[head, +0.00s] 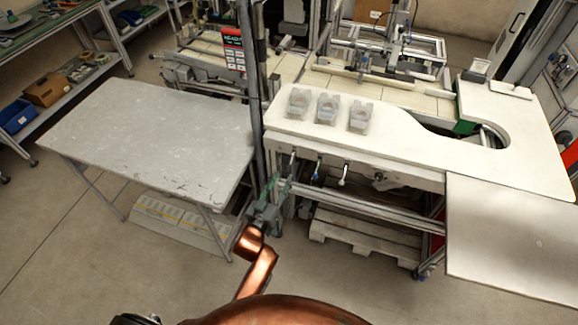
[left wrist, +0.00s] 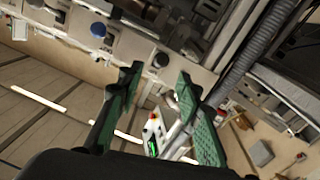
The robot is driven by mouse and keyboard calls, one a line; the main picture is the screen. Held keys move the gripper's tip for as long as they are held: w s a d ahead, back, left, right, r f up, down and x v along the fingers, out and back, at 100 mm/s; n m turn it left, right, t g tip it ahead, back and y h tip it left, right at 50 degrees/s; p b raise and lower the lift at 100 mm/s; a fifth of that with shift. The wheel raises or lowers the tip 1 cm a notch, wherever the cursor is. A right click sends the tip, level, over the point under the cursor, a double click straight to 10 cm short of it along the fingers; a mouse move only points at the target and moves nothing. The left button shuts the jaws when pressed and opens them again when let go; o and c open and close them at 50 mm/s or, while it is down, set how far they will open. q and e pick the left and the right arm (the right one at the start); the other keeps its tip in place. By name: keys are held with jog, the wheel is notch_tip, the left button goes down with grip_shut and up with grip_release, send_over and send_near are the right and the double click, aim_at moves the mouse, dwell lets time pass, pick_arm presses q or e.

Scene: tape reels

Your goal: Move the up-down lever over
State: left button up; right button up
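Several small levers or knobs sit in a row along the front edge under the white workbench (head: 400,150). I cannot tell which is the up-down lever. My left gripper (head: 279,184) is just below and left of the row, near the bench's left corner. In the left wrist view its green-padded fingers (left wrist: 159,75) are apart, with a dark round knob (left wrist: 160,60) just beyond the gap and a blue knob (left wrist: 98,30) further left. My right gripper is out of view.
A grey table (head: 150,140) stands left of the bench, with a dark upright post (head: 256,110) between. Three clear fixtures (head: 328,108) stand on the bench top. A pale panel (head: 515,235) is at the right. A wooden pallet (head: 365,232) lies beneath.

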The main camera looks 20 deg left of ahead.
aim_at(287, 169)
pick_arm(q)
jog(key=w, duration=0.4)
jog(key=w+b, duration=0.1)
jog(key=w, duration=0.1)
jog(key=shift+w+d+f, duration=0.1)
jog(key=shift+d, duration=0.25)
jog(key=shift+w+d, duration=0.1)
jog(key=shift+w, duration=0.45)
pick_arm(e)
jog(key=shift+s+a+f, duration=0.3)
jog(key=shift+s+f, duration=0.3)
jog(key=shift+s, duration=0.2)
pick_arm(q)
jog(key=shift+c, duration=0.6)
grip_shut()
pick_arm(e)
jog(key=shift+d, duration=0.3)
pick_arm(q)
jog(key=shift+w, duration=0.1)
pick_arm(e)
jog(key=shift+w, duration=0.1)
